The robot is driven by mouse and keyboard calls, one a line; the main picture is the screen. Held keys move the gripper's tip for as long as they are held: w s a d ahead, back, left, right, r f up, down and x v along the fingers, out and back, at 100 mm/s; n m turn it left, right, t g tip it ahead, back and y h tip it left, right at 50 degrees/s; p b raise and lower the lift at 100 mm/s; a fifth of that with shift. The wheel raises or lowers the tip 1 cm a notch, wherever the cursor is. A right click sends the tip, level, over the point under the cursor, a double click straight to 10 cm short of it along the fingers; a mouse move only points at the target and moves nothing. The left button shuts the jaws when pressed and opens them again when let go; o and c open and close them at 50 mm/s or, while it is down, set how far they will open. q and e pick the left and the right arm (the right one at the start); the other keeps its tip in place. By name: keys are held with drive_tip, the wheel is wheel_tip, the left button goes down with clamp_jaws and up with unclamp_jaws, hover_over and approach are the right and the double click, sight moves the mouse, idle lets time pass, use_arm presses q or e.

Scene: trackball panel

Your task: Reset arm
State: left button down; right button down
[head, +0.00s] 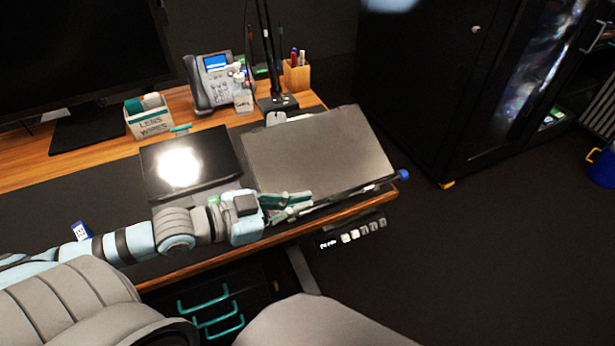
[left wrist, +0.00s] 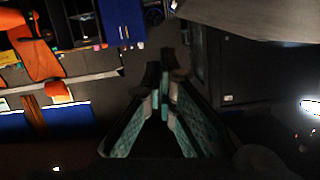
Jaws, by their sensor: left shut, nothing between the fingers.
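My left arm comes in from the left in the head view, low over the front of the desk (head: 60,165). My left gripper (head: 300,203) is at the front edge of a grey flat panel (head: 318,150) that sits tilted on the desk; I cannot tell whether they touch. In the left wrist view my left gripper (left wrist: 163,85) is shut with its fingertips together and nothing between them. My right gripper is not in view. No trackball can be made out.
A black glossy panel (head: 190,163) lies left of the grey one. Behind stand a lens wipes box (head: 148,118), a phone (head: 213,85) and a wooden pen cup (head: 297,76). A black cabinet (head: 430,80) stands at the right. The floor (head: 470,260) right of the desk is clear.

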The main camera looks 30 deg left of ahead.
use_arm(q)
drive_tip(key=s+a+f+n+g+y, duration=0.2)
drive_tip(key=s+f+n+g+y, duration=0.65)
drive_tip(key=s+f, duration=0.85)
wheel_tip(320, 180, down, 16)
drive_tip(key=s+a+f+g+p, duration=0.1)
drive_tip(key=a+g+p, duration=0.1)
drive_tip(key=p, duration=0.3)
drive_tip(key=s+f+p, duration=0.4)
drive_tip(key=s+f, duration=0.3)
drive_tip(key=s, duration=0.6)
drive_tip(key=shift+s+a+f+g+y, duration=0.15)
drive_tip(key=shift+s+a+g+y, duration=0.2)
drive_tip(key=shift+s+g, duration=0.1)
